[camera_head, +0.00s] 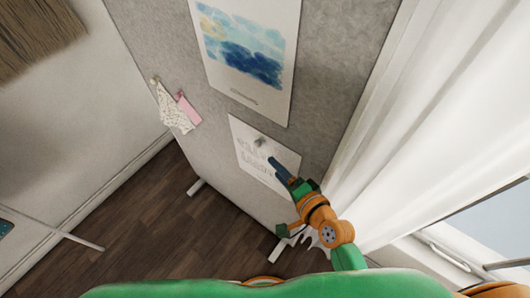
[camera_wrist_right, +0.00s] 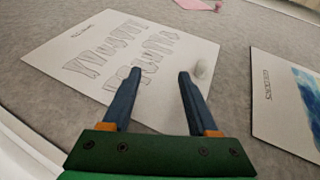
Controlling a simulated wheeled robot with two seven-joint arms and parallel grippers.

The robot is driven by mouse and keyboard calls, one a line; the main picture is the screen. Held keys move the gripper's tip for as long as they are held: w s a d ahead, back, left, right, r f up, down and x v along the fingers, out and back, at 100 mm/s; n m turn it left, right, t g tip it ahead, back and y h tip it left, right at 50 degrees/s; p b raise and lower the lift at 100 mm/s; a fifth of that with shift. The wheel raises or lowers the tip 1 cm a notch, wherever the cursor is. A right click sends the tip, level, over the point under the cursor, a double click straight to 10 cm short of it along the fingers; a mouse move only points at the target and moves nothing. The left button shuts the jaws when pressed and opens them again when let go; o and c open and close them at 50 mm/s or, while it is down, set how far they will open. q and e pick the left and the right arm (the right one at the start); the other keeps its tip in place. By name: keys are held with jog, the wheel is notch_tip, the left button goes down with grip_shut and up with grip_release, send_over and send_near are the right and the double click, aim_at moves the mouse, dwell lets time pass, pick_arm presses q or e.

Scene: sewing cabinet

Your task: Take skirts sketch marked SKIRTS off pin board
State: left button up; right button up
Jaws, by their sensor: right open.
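The skirts sketch is a white sheet (camera_head: 247,164) with pale pencil skirt drawings, on the lower part of the grey pin board (camera_head: 330,60). In the right wrist view the sketch (camera_wrist_right: 70,52) shows rows of grey skirt outlines and small lettering, too small to read surely. A grey pin (camera_head: 260,141) is at its upper part; in the wrist view the pin (camera_wrist_right: 203,70) is beside one finger. My right gripper (camera_head: 275,166) is open, its fingers in front of the sheet and apart from each other, holding nothing. Whether they touch it I cannot tell. My left gripper is not in view.
A blue and yellow watercolour poster (camera_head: 243,58) hangs above the sketch. Pinned fabric swatches, one speckled (camera_head: 174,110) and one pink (camera_head: 188,109), hang to the left. A white curtain (camera_head: 440,120) is close on the right. Wooden floor (camera_head: 150,220) is open at lower left.

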aim_at(259, 146)
jog(key=shift+m+t+y, duration=0.3)
jog(key=shift+t+y, duration=0.2)
jog(key=w+a+r, duration=0.2)
jog(key=r, duration=0.1)
jog(key=a+r+p, duration=0.1)
jog(key=a+r, duration=0.1)
jog(key=shift+w+r, duration=0.15)
jog(key=shift+w, duration=0.25)
jog(key=x, duration=0.3)
jog(key=shift+w, duration=0.2)
jog(key=shift+w+f, duration=0.35)
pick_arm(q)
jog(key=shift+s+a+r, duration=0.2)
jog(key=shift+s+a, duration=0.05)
pick_arm(e)
jog(key=shift+s+d, duration=0.1)
jog(key=shift+d, duration=0.05)
jog(key=shift+s+r, duration=0.1)
jog(key=shift+s, duration=0.05)
jog(key=c, duration=0.7)
grip_shut()
